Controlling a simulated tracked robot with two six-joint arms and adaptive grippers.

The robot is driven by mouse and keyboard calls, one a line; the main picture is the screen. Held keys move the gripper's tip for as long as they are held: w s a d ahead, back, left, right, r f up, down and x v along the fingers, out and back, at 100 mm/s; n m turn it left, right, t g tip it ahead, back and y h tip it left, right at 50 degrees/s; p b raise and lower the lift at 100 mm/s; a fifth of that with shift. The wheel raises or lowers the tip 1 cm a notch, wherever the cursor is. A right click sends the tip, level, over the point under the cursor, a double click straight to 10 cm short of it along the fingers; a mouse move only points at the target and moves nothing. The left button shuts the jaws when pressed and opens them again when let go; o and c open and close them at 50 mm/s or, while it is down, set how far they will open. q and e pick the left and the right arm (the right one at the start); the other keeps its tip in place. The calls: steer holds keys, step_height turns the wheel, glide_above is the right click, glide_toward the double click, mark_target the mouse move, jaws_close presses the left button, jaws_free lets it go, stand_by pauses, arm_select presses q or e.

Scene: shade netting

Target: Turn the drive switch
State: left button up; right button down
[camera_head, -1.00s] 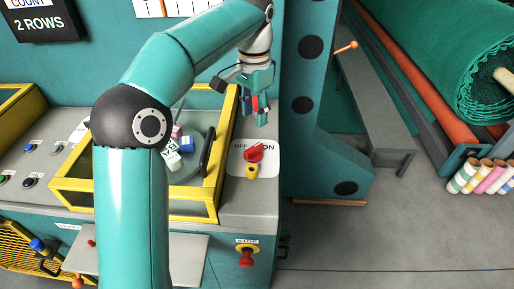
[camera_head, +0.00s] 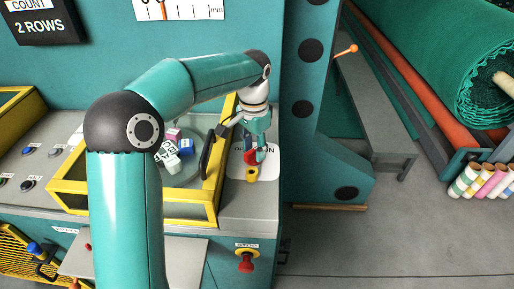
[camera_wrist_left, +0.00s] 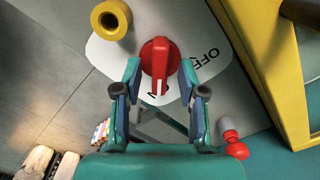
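The drive switch is a red knob on a white plate (camera_head: 266,165) marked OFF and ON, on the console's right end. In the head view my left gripper (camera_head: 256,153) reaches down over the knob and hides most of it. In the left wrist view the red knob (camera_wrist_left: 158,62) stands between the two fingertips of my left gripper (camera_wrist_left: 159,72). The ON label is partly covered by the knob and gripper. My right gripper is not in view.
A yellow hollow cylinder (camera_head: 252,175) stands beside the knob, on the plate's edge. A yellow-framed guard (camera_head: 190,208) with a black handle is close on the left. A red stop button (camera_head: 246,262) sits on the front below. A teal upright (camera_head: 303,120) stands to the right.

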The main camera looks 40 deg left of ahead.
arm_select(q)
jaws_close()
steer(key=shift+d, duration=0.15)
